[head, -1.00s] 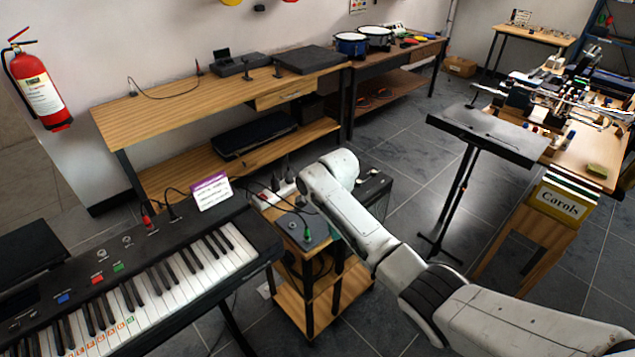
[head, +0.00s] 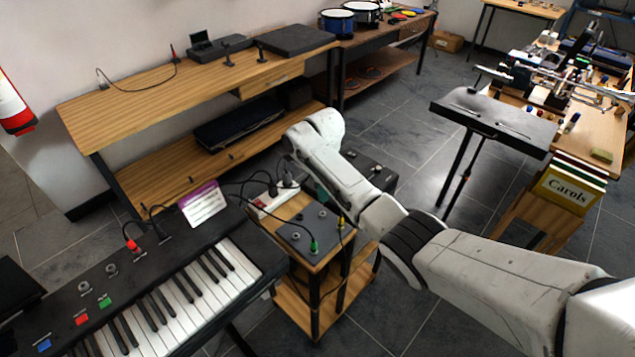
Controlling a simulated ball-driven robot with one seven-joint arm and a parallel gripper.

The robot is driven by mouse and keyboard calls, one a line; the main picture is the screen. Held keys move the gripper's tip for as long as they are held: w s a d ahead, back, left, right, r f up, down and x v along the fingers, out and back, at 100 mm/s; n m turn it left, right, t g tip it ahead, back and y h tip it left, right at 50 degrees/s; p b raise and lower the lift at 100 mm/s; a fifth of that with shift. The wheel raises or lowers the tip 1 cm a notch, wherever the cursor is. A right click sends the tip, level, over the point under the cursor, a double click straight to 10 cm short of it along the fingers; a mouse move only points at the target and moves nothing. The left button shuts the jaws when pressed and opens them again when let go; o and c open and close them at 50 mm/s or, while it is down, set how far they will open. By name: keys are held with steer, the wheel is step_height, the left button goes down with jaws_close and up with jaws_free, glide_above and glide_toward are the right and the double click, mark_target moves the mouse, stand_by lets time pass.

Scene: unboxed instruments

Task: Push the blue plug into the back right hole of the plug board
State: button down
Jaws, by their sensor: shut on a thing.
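The grey plug board (head: 300,246) lies on top of a small wooden cart. A green plug (head: 314,246) stands at its front, and a yellow plug (head: 340,222) shows by its right edge. Round sockets show on its left and back parts. I cannot make out a blue plug in the head view. My white arm reaches from the lower right to just behind the board, over the cart's back right side. My gripper is not seen; the arm's far end hides it, with whatever it holds.
A keyboard (head: 150,290) stands close on the left, a dark box (head: 368,172) behind my arm. A music stand (head: 495,122) is at the right, with open floor before it.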

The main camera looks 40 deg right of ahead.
steer(key=b, duration=0.5)
glide_above(322, 216)
steer(key=shift+w+d+f, duration=0.1)
steer(key=shift+d+f, duration=0.05)
steer(key=shift+f, duration=0.7)
steer(key=shift+w+d+f, duration=0.1)
steer(key=shift+f, duration=0.8)
steer(key=shift+w+d+f, duration=0.1)
steer(key=shift+d+f, duration=0.05)
steer(key=shift+f, duration=0.7)
steer(key=shift+p, duration=0.65)
steer(key=shift+f+b, duration=0.8)
steer(key=shift+f, duration=0.35)
stand_by(0.3)
steer(key=c, duration=1)
jaws_free()
step_height(322, 216, up, 11)
steer(key=shift+f, duration=0.1)
steer(key=shift+s+f, duration=0.1)
